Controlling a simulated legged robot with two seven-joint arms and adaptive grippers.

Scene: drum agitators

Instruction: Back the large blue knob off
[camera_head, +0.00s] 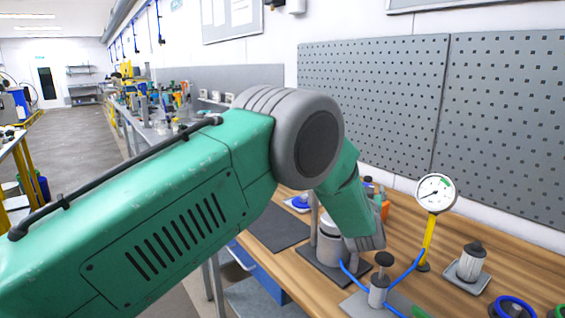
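My large green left arm crosses the view from the left, with a grey joint in the middle. Its far link bends down to a grey end part low over the bench. I cannot make out any fingers of my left gripper, and my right gripper is out of view. A blue knob (299,202) on a pale plate shows small and partly hidden beyond my arm. A dark-blue ring-shaped knob (514,306) shows at the bottom right, cut off by the frame edge. I cannot tell which one is the large blue knob.
A grey cylinder (329,246) stands on a dark plate on the wooden bench (405,225). A black-topped post (379,284) with blue hoses, a gauge (435,192) on a yellow stand and a grey canister (470,262) are nearby. A perforated panel (390,95) stands behind.

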